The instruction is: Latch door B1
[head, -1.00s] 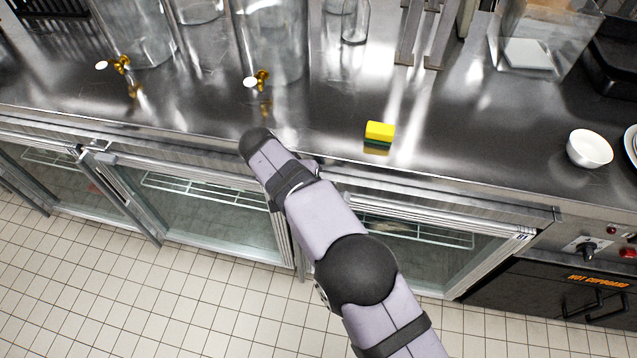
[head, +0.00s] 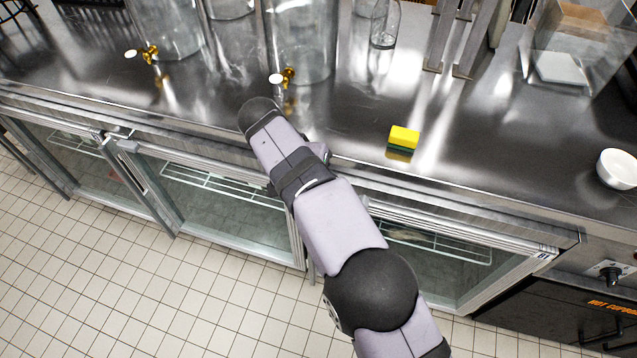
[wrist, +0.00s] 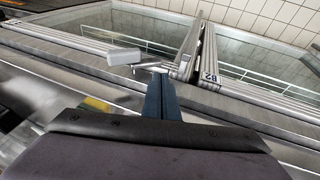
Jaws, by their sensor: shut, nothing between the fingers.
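Door B1 is a glass door in a metal frame under the counter, right of my arm in the head view, with its label (head: 543,254) at its upper right corner. My arm covers its left end there. In the wrist view a grey latch block (wrist: 123,57) sits on the top rail left of the door uprights. My gripper (wrist: 160,93) is shut and empty, its dark blue fingers just below and right of that block. I cannot tell whether they touch it. In the head view my arm hides the fingers. Whether the door is fully closed is unclear.
Door B2 (wrist: 210,77) adjoins on the right in the wrist view. A yellow and green sponge (head: 403,139) lies near the counter edge. Glass dispensers with brass taps (head: 288,76) stand behind my arm. A white bowl (head: 617,168) stands at the right. The floor is clear.

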